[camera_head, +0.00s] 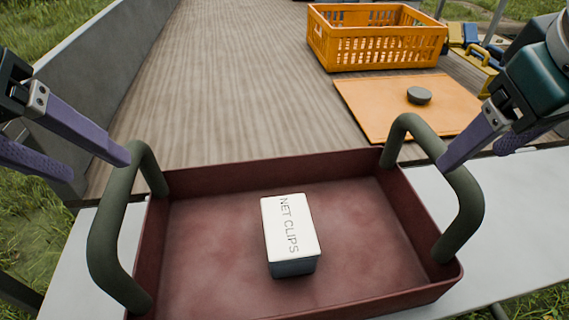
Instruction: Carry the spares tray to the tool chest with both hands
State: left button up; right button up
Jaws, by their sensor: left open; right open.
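The spares tray (340,168) is a dark red, shallow tray at the front. It has a thick green handle at each end, a left handle (104,235) and a right handle (465,190). A white-topped box marked NET CLIPS (291,228) lies inside it, near the middle. My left gripper (98,164) is open, with its purple fingers at the upper part of the left handle. My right gripper (478,158) is open, with one finger tip by the right handle. I cannot tell whether either touches. No tool chest can be made out for certain.
The tray rests at the near edge of a wooden deck (230,80), over a pale grey ledge (530,200). An orange mat (370,100) with a dark round disc (419,96) lies behind it. A yellow-orange crate (375,45) stands beyond. A grey side wall (100,60) runs along the left.

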pick_arm(q)
jog(key=shift+a, duration=0.1)
pick_arm(e)
jog(key=shift+s+a, duration=0.1)
pick_arm(q)
jog(key=x, duration=1)
pick_arm(e)
jog(key=x, duration=1)
pick_arm(q)
jog(key=shift+s, duration=0.1)
jog(key=shift+c, duration=0.4)
pick_arm(e)
jog(key=shift+c, duration=0.4)
pick_arm(q)
grip_shut()
pick_arm(e)
grip_shut()
pick_arm(q)
jog(key=shift+r, duration=0.1)
pick_arm(e)
jog(key=shift+r, duration=0.1)
